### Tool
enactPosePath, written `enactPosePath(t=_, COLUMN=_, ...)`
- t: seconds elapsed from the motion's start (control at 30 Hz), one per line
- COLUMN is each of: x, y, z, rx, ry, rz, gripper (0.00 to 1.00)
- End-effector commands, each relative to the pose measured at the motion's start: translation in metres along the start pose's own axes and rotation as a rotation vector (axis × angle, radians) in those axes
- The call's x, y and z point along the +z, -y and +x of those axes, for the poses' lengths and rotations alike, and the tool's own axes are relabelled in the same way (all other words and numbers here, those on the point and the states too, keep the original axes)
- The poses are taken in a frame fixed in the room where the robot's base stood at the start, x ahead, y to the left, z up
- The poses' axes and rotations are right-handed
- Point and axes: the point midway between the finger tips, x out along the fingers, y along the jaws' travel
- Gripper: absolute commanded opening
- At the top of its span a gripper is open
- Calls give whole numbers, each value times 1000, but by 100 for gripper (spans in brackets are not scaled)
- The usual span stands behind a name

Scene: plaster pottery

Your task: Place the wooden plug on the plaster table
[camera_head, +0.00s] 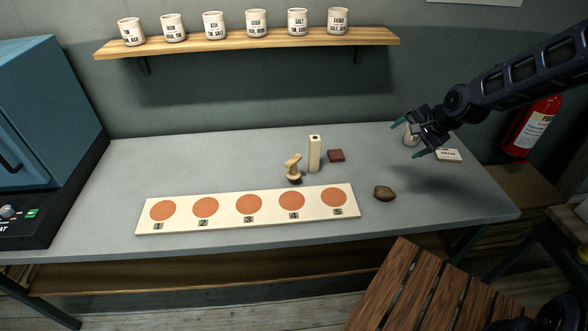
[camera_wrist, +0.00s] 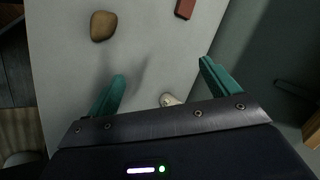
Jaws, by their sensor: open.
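A small pale wooden piece with a slanted top and a dark foot (camera_head: 294,168) stands near the middle of the grey table (camera_head: 190,160). It looks most like the wooden plug, though I cannot be sure. Just right of it stands a tall pale block (camera_head: 314,155) with a dark hole in its top. My gripper (camera_head: 412,140) is open above the table's right part, well right of these pieces. In the wrist view, my gripper (camera_wrist: 163,90) has its green fingers apart and nothing held. A small whitish object (camera_wrist: 168,99) shows between them, partly hidden by my gripper.
A pale board (camera_head: 185,224) with several numbered orange discs lies along the front. A brown stone (camera_head: 385,193) and dark red block (camera_head: 336,155) lie on the table. The table's left back is clear.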

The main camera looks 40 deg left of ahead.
Motion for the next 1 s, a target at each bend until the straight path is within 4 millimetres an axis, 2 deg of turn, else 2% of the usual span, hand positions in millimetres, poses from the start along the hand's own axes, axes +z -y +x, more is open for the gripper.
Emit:
enactPosePath(t=0.03, x=14, y=9, z=10, rx=-28, ry=31, rz=28, gripper=87)
enactPosePath(t=0.2, x=57, y=43, z=31, rx=-126, ry=122, rz=139, gripper=87)
enactPosePath(t=0.47, x=123, y=95, z=40, rx=-266, ry=281, rz=348, gripper=87)
enactPosePath(t=0.7, x=172, y=144, z=22, rx=-379, ry=446, rz=578, gripper=87)
enactPosePath(t=0.87, x=195, y=176, z=-1, rx=-443, ry=564, rz=748, gripper=87)
enactPosePath(t=1.0, x=207, y=202, z=-27, rx=-491, ry=670, rz=909, gripper=87)
